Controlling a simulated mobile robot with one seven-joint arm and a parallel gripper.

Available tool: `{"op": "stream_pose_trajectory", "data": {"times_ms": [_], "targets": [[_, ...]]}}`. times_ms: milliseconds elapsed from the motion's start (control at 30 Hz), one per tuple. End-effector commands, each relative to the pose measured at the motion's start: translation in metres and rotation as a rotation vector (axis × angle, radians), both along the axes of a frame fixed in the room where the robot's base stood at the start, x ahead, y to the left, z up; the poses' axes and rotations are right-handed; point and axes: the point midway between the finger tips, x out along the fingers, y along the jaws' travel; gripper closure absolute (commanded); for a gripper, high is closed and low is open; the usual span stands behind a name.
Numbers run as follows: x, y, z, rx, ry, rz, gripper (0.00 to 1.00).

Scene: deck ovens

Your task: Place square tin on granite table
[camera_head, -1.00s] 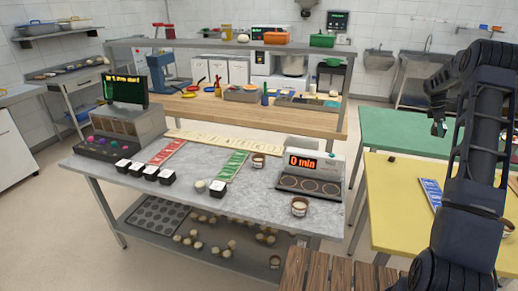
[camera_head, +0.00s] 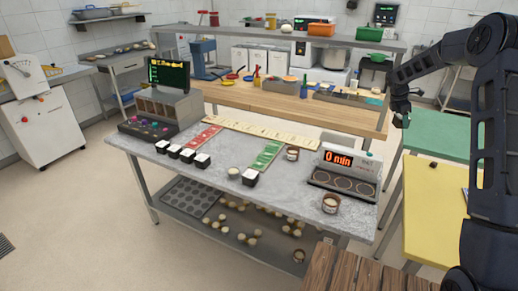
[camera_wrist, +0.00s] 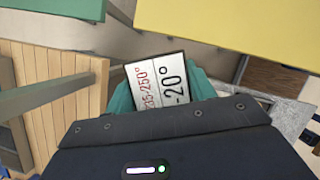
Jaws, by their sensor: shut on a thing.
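My gripper (camera_head: 402,117) hangs at the right, near the corner of the green table and apart from the granite table (camera_head: 300,206). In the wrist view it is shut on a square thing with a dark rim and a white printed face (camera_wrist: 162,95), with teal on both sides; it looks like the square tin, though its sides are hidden. Several dark square tins with white tops (camera_head: 202,160) stand in a row on the granite table's left half. Another such tin (camera_head: 250,177) stands near its front edge.
On the granite table are a red strip (camera_head: 204,137), a green strip (camera_head: 267,155), a timer unit (camera_head: 345,172) and small cups (camera_head: 330,203). Grey stone shows bare between them. The yellow table (camera_head: 432,215), green table (camera_head: 440,135) and a wooden slatted surface (camera_head: 340,270) lie to the right.

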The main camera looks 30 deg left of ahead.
Motion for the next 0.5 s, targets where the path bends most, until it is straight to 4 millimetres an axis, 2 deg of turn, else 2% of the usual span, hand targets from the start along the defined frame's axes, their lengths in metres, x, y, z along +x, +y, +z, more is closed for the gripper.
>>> {"op": "stream_pose_trajectory", "data": {"times_ms": [33, 100, 267, 500], "targets": [[-0.009, 0.024, 0.001, 0.000, 0.000, 0.040, 0.74], [-0.021, 0.053, 0.000, 0.001, 0.001, 0.089, 0.74], [-0.051, 0.116, 0.001, 0.001, 0.000, 0.206, 0.74], [-0.108, 0.205, 0.002, 0.002, -0.001, 0.384, 0.74]]}}
